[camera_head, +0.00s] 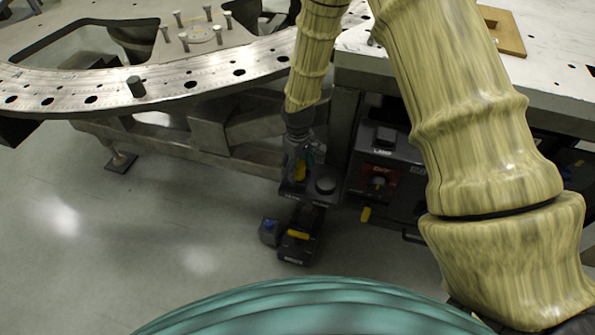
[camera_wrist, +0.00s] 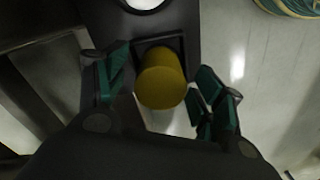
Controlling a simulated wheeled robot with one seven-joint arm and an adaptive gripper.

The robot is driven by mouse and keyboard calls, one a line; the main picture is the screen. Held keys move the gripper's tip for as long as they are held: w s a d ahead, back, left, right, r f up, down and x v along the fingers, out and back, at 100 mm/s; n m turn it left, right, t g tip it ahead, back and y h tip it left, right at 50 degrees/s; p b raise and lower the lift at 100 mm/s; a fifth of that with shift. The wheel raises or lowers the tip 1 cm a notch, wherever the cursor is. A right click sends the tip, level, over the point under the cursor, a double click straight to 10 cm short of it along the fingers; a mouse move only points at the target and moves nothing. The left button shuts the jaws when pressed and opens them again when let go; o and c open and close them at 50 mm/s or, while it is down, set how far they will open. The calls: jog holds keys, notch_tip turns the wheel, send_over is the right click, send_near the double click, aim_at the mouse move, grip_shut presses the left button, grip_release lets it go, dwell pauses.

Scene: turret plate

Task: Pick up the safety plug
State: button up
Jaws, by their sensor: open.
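A yellow cylinder, seemingly the safety plug (camera_wrist: 162,86), stands in a dark square socket in the wrist view. In the head view its yellow (camera_head: 300,171) shows just below my gripper (camera_head: 304,152), low in front of the table. My gripper's green-padded fingers (camera_wrist: 160,76) are open, one on each side of the plug in the wrist view. A gap shows between the plug and each finger, so neither visibly touches it. The plug's lower part is hidden under its top.
The curved metal plate (camera_head: 165,87) and table edge (camera_head: 460,85) lie above. Open floor (camera_head: 150,235) is at left.

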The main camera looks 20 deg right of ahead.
jog(key=shift+c, duration=0.3)
jog(key=c, duration=1.1)
jog(key=shift+r, duration=0.1)
